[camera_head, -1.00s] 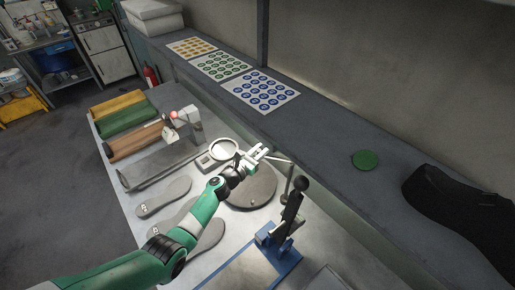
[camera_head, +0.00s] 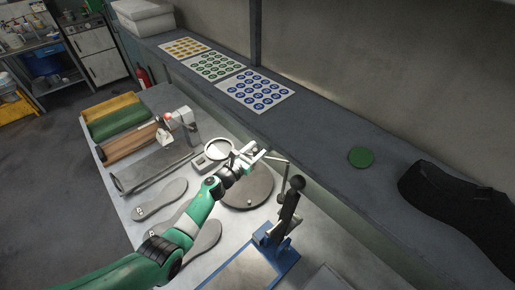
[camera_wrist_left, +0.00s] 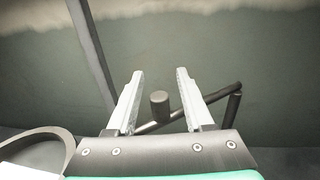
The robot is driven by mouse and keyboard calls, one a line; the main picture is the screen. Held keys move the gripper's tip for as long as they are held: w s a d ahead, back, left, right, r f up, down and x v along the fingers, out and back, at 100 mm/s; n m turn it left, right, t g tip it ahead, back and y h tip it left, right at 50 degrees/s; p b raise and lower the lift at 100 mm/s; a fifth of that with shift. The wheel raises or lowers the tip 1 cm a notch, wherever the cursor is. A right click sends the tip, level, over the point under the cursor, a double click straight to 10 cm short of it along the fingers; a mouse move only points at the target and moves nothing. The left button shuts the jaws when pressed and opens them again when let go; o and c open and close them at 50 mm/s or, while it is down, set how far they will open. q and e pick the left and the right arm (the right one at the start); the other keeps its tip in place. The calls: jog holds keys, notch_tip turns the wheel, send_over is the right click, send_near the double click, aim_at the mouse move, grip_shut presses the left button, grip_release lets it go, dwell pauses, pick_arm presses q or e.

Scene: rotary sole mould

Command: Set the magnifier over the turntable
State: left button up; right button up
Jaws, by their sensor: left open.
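The magnifier (camera_head: 219,149) is a pale round ring with a lens, beyond the round grey turntable (camera_head: 248,195) and to its left. A thin arm (camera_head: 277,158) runs from an upright post towards the ring, partly hidden by my gripper. My left gripper (camera_head: 252,154) is open over the far edge of the turntable. In the left wrist view, its fingers (camera_wrist_left: 159,95) stand either side of a short dark knob (camera_wrist_left: 160,103) on the arm, with no clear contact. A curved rim (camera_wrist_left: 35,150), likely the magnifier's ring, shows at lower left. My right gripper is out of view.
A blue-based device with a black lever (camera_head: 289,205) stands close to the right of the turntable. Shoe soles (camera_head: 160,199) lie at left, and rolls (camera_head: 128,142) lie behind. A ledge with sticker sheets (camera_head: 254,89) and a green disc (camera_head: 361,157) runs along the wall.

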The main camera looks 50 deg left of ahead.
pick_arm(q)
jog(key=s+d+p, duration=0.2)
jog(key=s+p, duration=0.2)
jog(key=s, duration=0.7)
jog(key=shift+s, duration=0.25)
